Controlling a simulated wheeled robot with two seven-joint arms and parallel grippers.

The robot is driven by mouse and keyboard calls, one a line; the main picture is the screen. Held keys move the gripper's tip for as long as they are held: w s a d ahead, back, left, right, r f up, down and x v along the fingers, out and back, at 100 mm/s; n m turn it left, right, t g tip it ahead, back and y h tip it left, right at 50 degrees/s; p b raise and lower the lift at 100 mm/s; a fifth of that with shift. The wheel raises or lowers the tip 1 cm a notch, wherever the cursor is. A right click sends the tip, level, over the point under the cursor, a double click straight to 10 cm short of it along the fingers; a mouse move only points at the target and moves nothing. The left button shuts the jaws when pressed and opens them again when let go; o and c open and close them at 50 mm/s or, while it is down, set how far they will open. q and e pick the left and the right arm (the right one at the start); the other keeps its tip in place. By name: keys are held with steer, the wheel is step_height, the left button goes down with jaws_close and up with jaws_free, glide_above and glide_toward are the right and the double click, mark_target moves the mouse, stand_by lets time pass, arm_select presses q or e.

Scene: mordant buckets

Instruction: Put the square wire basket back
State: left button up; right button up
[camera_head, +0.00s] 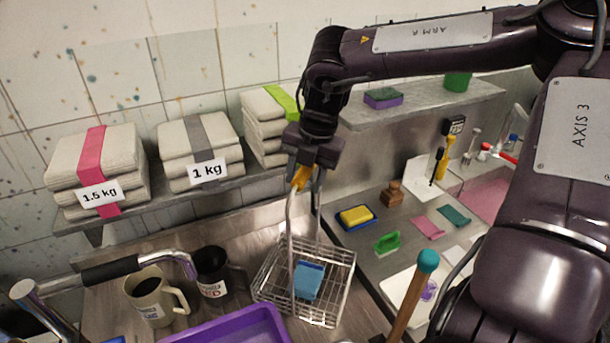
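The square wire basket (335,284) is in the lower middle of the head view, over the steel sink area. Its tall wire handle stands up from it, and a blue block (309,280) is inside. My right gripper (301,180) points down at the top of the handle, and its yellow fingertips appear closed on it. I cannot tell whether the basket's underside touches the surface below. My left gripper is not in view.
A yellow sponge in a blue tray (357,217) and a green brush (387,243) lie right.

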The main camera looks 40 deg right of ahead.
steer(key=shift+r, duration=0.45)
step_height(320, 180, up, 11)
steer(key=s+d+b, duration=0.1)
steer(key=s+b, duration=0.1)
steer(key=shift+r+b, duration=0.15)
steer(key=shift+b, duration=0.25)
